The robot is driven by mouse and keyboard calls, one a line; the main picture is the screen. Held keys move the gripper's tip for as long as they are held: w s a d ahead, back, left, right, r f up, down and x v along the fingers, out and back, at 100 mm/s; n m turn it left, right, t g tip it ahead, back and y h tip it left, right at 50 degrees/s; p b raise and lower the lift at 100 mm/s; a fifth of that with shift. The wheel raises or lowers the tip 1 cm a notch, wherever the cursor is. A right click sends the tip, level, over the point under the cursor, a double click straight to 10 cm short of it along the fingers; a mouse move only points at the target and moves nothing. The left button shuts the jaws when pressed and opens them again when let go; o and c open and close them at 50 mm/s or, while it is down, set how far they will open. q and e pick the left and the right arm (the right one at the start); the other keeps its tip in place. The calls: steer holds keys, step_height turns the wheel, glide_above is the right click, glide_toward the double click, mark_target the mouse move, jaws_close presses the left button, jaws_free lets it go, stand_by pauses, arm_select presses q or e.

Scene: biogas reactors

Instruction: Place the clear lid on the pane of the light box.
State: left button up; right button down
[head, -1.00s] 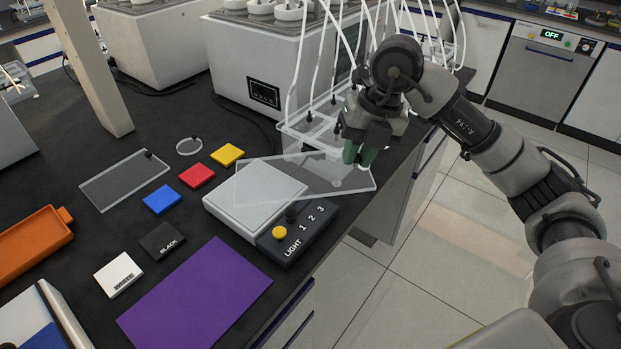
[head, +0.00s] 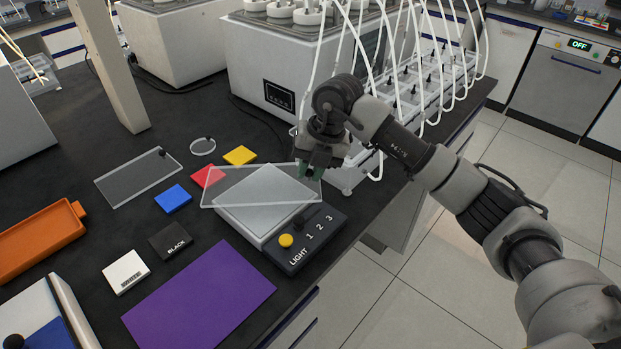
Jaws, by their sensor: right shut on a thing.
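My right gripper (head: 312,172) is shut on the right part of a clear lid (head: 222,194), a flat transparent rectangular plate. The lid lies across the back part of the light box's pale pane (head: 268,206), its left end reaching out past the box over the red tile. I cannot tell whether it touches the pane. The light box (head: 238,226) is white, with a dark control panel (head: 306,240) marked LIGHT 1 2 3, a yellow button and a black knob. My left gripper is not in view.
Left of the box lie another clear plate with a black knob (head: 138,178), a clear disc (head: 202,146), and yellow (head: 240,155), red (head: 207,176) and blue (head: 173,198) tiles. A purple sheet (head: 200,294) lies in front. Reactor tubes and bottles (head: 420,85) crowd behind the gripper.

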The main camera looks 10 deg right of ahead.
step_height(320, 180, down, 3)
steer(key=shift+d+f, duration=0.1)
steer(key=shift+f, duration=0.05)
steer(key=c, duration=1)
jaws_free()
steer(key=b+v, duration=0.1)
steer(key=v, duration=1.1)
